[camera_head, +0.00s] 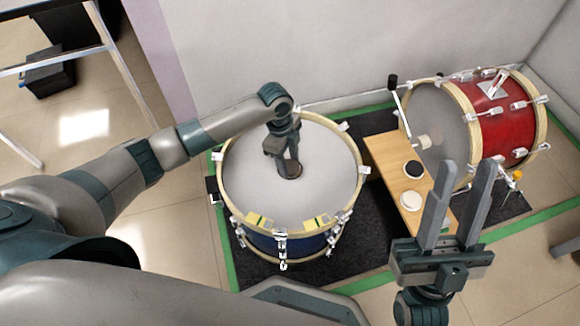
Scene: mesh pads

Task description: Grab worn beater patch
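A small dark round patch (294,175), which looks like the worn beater patch, is on the white head of the blue drum (325,165), near its middle. My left gripper (287,167) points down right at this patch and partly covers it. I cannot tell whether its fingers touch or grip the patch. My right gripper (457,205) is open and empty, fingers pointing up in the picture, in front of the wooden bench.
A wooden bench (388,156) stands right of the blue drum, with a black disc (413,169) and a white disc (411,202) on it. A red bass drum (495,118) with a beater (424,141) stands behind it. A dark mat (372,240) lies below.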

